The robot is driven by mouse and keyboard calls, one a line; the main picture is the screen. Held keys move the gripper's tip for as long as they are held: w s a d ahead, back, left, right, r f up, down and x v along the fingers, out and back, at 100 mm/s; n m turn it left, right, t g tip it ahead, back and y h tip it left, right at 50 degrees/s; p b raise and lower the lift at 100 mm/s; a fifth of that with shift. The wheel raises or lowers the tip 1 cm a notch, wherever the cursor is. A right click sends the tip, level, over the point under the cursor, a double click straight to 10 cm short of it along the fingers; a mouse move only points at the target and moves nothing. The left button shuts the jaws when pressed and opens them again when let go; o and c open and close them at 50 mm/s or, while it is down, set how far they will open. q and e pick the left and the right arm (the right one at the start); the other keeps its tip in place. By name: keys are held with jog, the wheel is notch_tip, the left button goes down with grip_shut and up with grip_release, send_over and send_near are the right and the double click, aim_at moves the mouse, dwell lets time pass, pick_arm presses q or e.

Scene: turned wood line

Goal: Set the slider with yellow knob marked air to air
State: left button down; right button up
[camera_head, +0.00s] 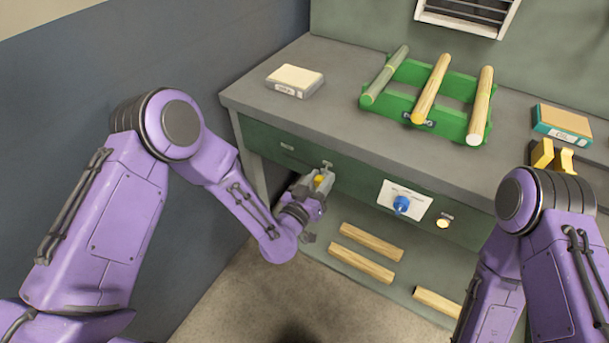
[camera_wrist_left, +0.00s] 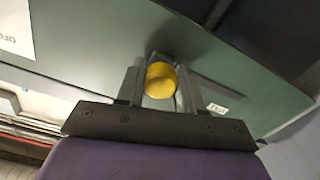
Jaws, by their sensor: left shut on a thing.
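The slider's yellow knob (camera_head: 319,180) is on the green front panel (camera_head: 352,178) of the bench. My left gripper (camera_head: 322,178) is at the panel and shut on the knob. In the left wrist view the yellow knob (camera_wrist_left: 160,80) sits between the two fingers (camera_wrist_left: 158,84). A dark slot runs from behind it to the right. A small white label (camera_wrist_left: 217,108) is right of the knob; its text is too small to read. My right arm (camera_head: 545,230) is at the right of the head view; its gripper is not in view.
A blue knob (camera_head: 401,204) on a white plate and a round pale button (camera_head: 443,221) are right of the slider. Wood pieces (camera_head: 371,242) lie on the lower shelf. A green rack (camera_head: 402,105) with dowels, a pale box (camera_head: 295,80) and a teal box (camera_head: 562,122) stand on top.

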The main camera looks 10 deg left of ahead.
pick_arm(q)
jog(key=shift+d+r, duration=0.1)
jog(key=shift+d, duration=0.1)
jog(key=c, duration=0.8)
grip_release()
jog(key=shift+s+d, duration=0.1)
jog(key=shift+o, duration=0.2)
jog(key=b+v, duration=0.2)
jog(key=v, duration=0.8)
jog(key=shift+s, duration=0.25)
